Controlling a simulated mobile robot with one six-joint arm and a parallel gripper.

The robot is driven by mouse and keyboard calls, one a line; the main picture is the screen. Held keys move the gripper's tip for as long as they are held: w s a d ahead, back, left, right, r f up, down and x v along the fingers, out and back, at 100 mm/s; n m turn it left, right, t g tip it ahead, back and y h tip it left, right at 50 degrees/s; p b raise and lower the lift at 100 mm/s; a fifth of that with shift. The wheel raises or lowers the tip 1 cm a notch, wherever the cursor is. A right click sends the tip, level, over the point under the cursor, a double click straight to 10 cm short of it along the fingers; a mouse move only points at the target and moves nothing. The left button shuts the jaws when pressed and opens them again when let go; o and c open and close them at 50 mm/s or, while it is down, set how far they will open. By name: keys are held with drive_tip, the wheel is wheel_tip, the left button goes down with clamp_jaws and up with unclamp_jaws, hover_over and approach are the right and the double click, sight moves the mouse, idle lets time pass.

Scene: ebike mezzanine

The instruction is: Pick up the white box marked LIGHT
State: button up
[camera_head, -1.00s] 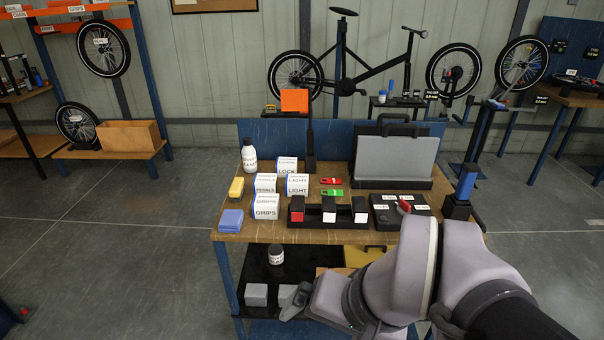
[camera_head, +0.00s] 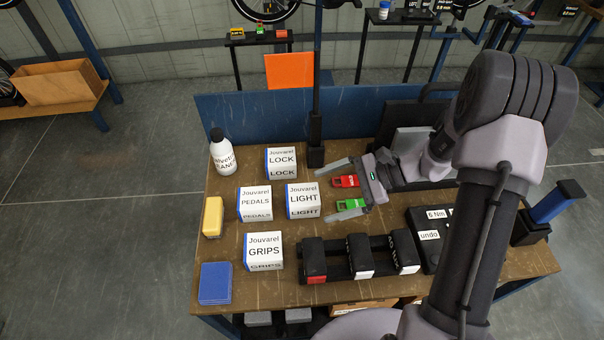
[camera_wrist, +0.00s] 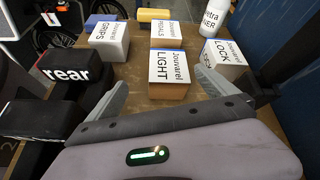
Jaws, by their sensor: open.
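The white box marked LIGHT (camera_head: 302,200) stands upright on the wooden workbench (camera_head: 290,296), in the middle of the group of white boxes. In the wrist view the LIGHT box (camera_wrist: 171,72) stands straight ahead, between the two fingers' directions. My gripper (camera_head: 341,191) is just right of the box, low over the bench, with its fingers pointing left at it. In the wrist view my gripper (camera_wrist: 162,90) is open and empty. The fingertips are close to the box's near side; I cannot tell exactly how far they reach along it.
Box LOCK (camera_head: 281,163) stands behind, PEDALS (camera_head: 255,203) to the left, GRIPS (camera_head: 264,251) in front. A red (camera_head: 345,182) and a green piece (camera_head: 350,204) lie by my gripper. A black rack (camera_head: 360,262) is in front. A white bottle (camera_head: 222,153) stands at the back left.

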sight(303, 198)
drive_tip(key=shift+w+d+f+m, duration=0.15)
drive_tip(key=shift+d+f+m, duration=0.05)
drive_tip(key=shift+f+m, duration=0.15)
drive_tip(key=shift+w+a+f, duration=0.1)
drive_tip(key=shift+w+f, duration=0.1)
drive_tip(key=shift+f, duration=0.1)
drive_tip(key=b+x, duration=0.1)
drive_tip(key=x, duration=0.1)
drive_tip(key=b+x, duration=0.1)
drive_tip(key=x, duration=0.2)
drive_tip(key=r+x, duration=0.1)
drive_tip(key=x, duration=0.1)
drive_tip(key=shift+w+a+f+b, duration=0.1)
drive_tip(key=shift+w+a+b, duration=0.2)
drive_tip(key=shift+a+b, duration=0.1)
drive_tip(key=shift+c, duration=0.5)
drive_tip(key=c, duration=1.8)
